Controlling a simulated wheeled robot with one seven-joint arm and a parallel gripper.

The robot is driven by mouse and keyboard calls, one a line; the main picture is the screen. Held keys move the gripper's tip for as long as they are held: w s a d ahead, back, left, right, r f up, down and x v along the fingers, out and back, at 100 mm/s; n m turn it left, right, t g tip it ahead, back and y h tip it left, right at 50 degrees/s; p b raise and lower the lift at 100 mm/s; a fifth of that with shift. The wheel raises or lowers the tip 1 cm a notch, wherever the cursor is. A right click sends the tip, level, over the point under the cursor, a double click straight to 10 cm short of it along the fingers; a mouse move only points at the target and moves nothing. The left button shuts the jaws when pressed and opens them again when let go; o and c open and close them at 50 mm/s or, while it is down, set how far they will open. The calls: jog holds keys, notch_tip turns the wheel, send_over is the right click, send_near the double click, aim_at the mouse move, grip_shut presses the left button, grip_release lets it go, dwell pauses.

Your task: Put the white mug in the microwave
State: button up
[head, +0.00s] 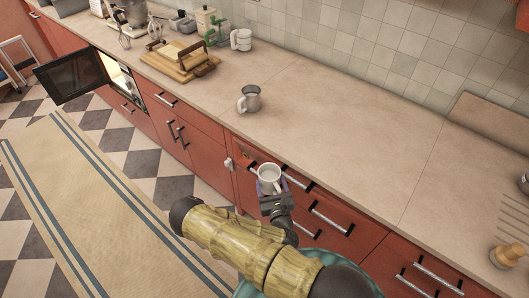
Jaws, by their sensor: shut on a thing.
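The white mug (268,181) is upright in front of the red drawers, near the counter's front edge. My gripper (273,192) is shut on the white mug from the near side. My fingers are mostly hidden behind the mug and the wrist. The microwave (121,78) is built into the red cabinets at the upper left. Its dark door (70,78) stands wide open to the left, and its inside is lit. The two are well apart.
A grey metal mug (249,100) stands on the counter (345,135). A wooden board (180,63) with bread, a mixer bowl (130,12) and another white mug (241,39) are farther back. The floor by the striped rug (85,205) is clear.

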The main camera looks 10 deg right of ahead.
notch_tip(320, 180, down, 7)
jog(key=b, duration=0.5)
jog(key=shift+r, duration=0.15)
jog(key=shift+s+a, duration=0.1)
jog(key=shift+s+r, duration=0.1)
jog(key=shift+s, duration=0.05)
